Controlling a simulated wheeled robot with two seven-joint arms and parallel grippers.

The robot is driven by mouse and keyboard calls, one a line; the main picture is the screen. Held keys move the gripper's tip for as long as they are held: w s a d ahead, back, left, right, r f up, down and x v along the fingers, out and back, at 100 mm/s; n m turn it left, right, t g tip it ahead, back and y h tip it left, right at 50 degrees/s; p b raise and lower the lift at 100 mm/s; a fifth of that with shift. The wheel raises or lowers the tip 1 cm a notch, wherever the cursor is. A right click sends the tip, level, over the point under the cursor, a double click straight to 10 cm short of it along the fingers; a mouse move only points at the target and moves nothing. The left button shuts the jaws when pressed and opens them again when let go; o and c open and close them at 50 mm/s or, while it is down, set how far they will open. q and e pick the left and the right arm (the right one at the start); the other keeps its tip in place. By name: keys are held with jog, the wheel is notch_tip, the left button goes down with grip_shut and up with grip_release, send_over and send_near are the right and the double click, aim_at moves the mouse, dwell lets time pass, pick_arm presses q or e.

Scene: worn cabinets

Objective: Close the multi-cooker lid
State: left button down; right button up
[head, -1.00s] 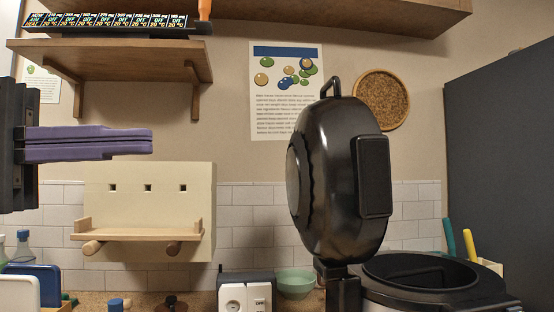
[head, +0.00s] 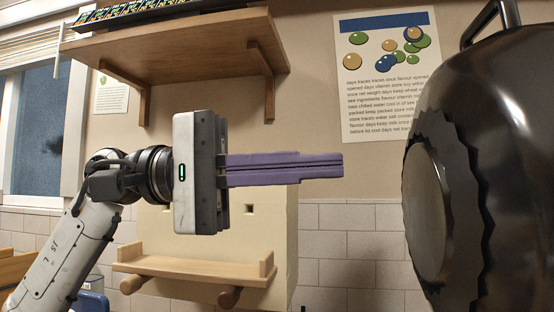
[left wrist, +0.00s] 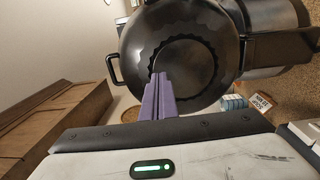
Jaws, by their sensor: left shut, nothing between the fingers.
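The multi-cooker lid (head: 480,150) is black and glossy and stands raised, upright, at the right of the head view. Its inner side with a round disc (head: 428,212) faces left. A loop handle (head: 490,22) is at its top edge. My left gripper (head: 342,165) has purple fingers, shut and empty, pointing right at the lid's inner side with a gap in the head view. In the left wrist view the lid (left wrist: 205,28) is ahead of the fingers (left wrist: 160,80), which overlap its inner disc. The cooker's pot is out of the head view. My right gripper is not in view.
A wooden wall shelf (head: 190,52) is above my left arm. A cream panel with a small wooden ledge (head: 195,268) is below and behind the gripper. A poster (head: 388,80) hangs on the wall behind. A window (head: 36,115) is at far left.

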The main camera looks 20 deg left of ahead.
aim_at(421, 159)
pick_arm(q)
jog(key=d, duration=0.2)
jog(key=w+d+p, duration=0.1)
jog(key=d, duration=0.4)
jog(key=shift+w+d+r, duration=0.15)
jog(key=shift+w, duration=0.15)
jog(key=shift+p, duration=0.3)
